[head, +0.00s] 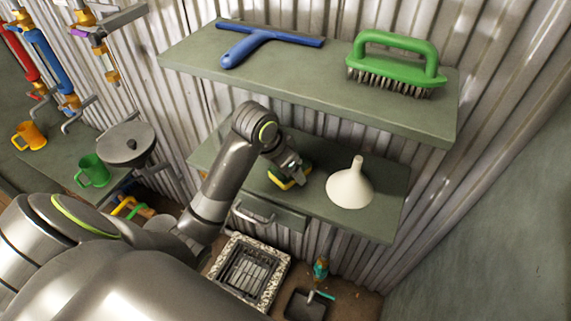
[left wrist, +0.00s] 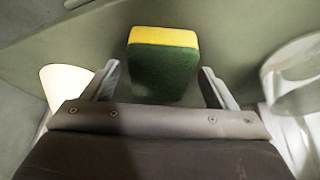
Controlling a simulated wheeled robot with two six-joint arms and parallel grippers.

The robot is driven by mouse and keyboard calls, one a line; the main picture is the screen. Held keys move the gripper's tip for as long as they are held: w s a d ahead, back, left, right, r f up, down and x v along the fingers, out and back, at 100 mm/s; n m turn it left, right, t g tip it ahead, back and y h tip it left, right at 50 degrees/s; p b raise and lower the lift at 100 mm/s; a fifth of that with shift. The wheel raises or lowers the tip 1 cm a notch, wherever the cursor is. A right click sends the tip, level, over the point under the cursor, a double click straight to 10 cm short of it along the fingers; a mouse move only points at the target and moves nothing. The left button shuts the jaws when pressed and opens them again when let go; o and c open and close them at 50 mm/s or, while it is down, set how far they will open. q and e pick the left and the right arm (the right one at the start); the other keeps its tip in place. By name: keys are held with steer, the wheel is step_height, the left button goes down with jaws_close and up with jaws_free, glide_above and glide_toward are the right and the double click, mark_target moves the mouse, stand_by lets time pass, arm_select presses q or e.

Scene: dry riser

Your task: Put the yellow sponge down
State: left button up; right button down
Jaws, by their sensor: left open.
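The yellow sponge (head: 281,184) is a block with a yellow layer and a dark green layer. It is on the lower shelf (head: 385,213), left of the white funnel (head: 349,187), partly hidden by my left gripper (head: 290,172). In the left wrist view the sponge (left wrist: 162,62) stands between the two spread fingers of my left gripper (left wrist: 160,70), with a gap on each side. The left gripper is open. My right gripper is not in view.
The upper shelf (head: 190,62) above holds a blue squeegee (head: 262,41) and a green brush (head: 395,62). A drawer handle (head: 252,215) is below the lower shelf. Green (head: 93,170) and orange (head: 30,135) mugs stand left. The funnel (left wrist: 66,86) is close by.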

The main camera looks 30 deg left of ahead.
arm_select(q)
steer(key=shift+r, duration=0.45)
steer(key=s+a, duration=0.4)
steer(key=s, duration=0.7)
steer(key=shift+s+r+b, duration=0.3)
steer(key=shift+s+b, duration=0.1)
steer(key=shift+b, duration=0.05)
